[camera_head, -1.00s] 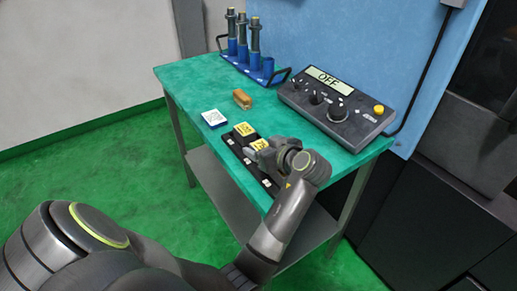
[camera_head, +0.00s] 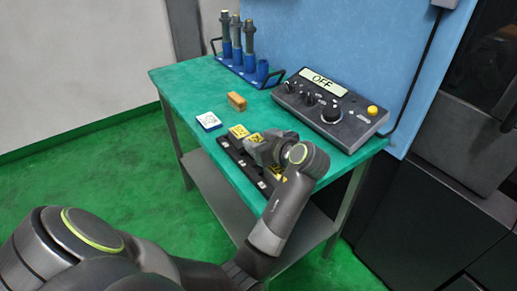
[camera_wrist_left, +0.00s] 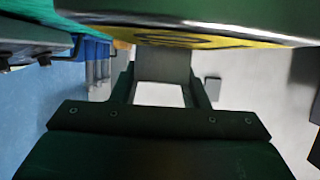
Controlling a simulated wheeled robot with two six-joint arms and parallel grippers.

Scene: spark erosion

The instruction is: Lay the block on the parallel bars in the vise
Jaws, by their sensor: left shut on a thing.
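My left gripper (camera_head: 259,149) is shut and sits above the black tray (camera_head: 228,154) in the head view. It holds a block with a yellow label (camera_head: 254,137), mostly hidden by the gripper. In the left wrist view, a pale metal edge with a yellow label (camera_wrist_left: 215,41) spans the top, close to the camera. Another yellow-labelled block (camera_head: 239,131) sits at the far end of the tray. A further yellow label (camera_head: 279,173) shows beneath my wrist. The vise and its parallel bars do not show. My right gripper is not in view.
A tan block (camera_head: 237,101) and a white-topped piece (camera_head: 208,121) lie on the green table (camera_head: 185,88). A blue rack (camera_head: 240,70) with upright holders stands behind. A control box (camera_head: 331,109) reading OFF stands right. The table's left part is clear.

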